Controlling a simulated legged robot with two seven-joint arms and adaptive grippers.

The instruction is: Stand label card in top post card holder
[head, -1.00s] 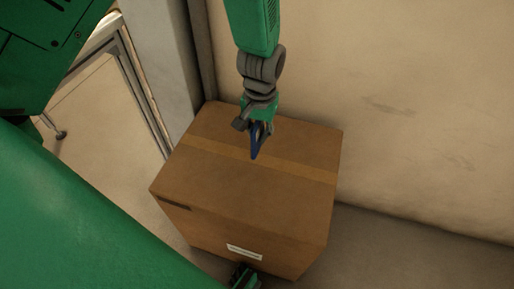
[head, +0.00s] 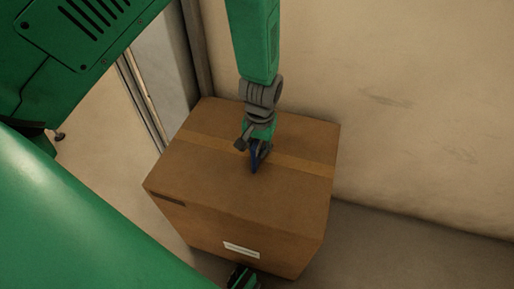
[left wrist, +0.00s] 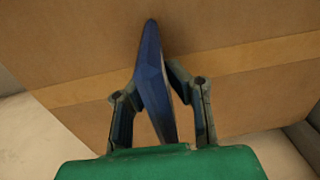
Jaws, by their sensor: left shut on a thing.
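My left gripper (head: 256,158) is shut on a dark blue, thin, pointed piece (head: 254,164), above the top of a cardboard box. In the left wrist view the blue piece (left wrist: 153,80) stands between the two fingers, its narrow tip pointing away from the palm. I cannot tell whether this piece is the label card. A small green and black part (head: 243,278) shows at the bottom edge, in front of the box. It may be my right gripper, but its fingers cannot be made out. No top post or card holder can be made out in these views.
The closed cardboard box (head: 225,170) has a tape strip across its top and a white label (head: 241,249) on its front. A beige wall (head: 420,100) rises behind and right. Bare floor (head: 385,255) lies at the right.

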